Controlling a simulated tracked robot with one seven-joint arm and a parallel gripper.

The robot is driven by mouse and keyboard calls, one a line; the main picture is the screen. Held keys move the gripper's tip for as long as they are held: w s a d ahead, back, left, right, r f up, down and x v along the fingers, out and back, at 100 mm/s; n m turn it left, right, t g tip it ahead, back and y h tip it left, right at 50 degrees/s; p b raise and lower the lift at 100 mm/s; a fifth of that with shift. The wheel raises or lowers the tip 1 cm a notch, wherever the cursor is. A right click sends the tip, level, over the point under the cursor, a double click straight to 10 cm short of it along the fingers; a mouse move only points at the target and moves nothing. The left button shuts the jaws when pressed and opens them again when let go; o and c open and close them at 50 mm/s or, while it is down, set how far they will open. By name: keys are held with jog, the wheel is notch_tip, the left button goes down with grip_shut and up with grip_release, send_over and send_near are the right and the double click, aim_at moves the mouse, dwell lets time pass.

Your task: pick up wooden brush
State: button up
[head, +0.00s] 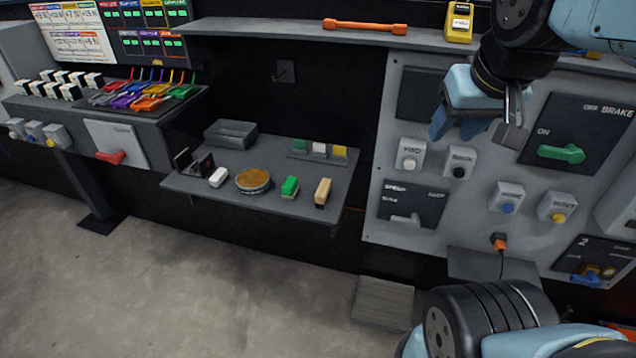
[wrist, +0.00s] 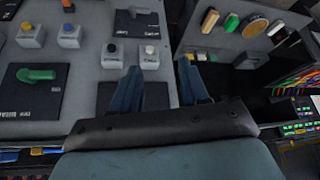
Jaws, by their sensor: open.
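The wooden brush (head: 323,192), a tan upright block, stands at the right front of a grey shelf (head: 220,196) in the head view. It also shows near the top of the wrist view (wrist: 210,20). My gripper (head: 457,126) is in front of the control panel, above and to the right of the brush. In the wrist view, its two blue fingers (wrist: 160,88) are spread apart with nothing between them. The gripper is well clear of the brush.
A green-topped block (head: 289,187), a round tan-topped dish (head: 253,180) and a white block (head: 218,177) stand left of the brush. The control panel (head: 430,170) with switches and buttons rises to the right. An upper shelf (head: 270,31) holds an orange bar (head: 364,26).

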jog(key=shift+o, duration=1.4)
jog(key=shift+w+a+f, duration=0.1)
jog(key=shift+w, duration=0.3)
jog(key=m+g+h, duration=0.1)
jog(key=m+h, duration=0.1)
jog(key=m, duration=0.2)
send_over(323, 186)
jog(key=s+a, duration=0.1)
jog(key=s, duration=0.3)
notch_tip(323, 186, down, 21)
jog(key=x, duration=0.7)
jog(key=shift+s+a+f, duration=0.1)
jog(key=shift+a+f, duration=0.1)
jog(key=shift+f, duration=0.2)
jog(key=shift+s+a+x, duration=0.1)
jog(key=shift+a+x, duration=0.05)
jog(key=shift+x, duration=1.15)
jog(key=shift+s+a+x, duration=0.1)
jog(key=shift+a+x, duration=0.05)
jog(key=shift+x, duration=1.15)
jog(key=shift+f, duration=0.1)
jog(key=c, duration=1)
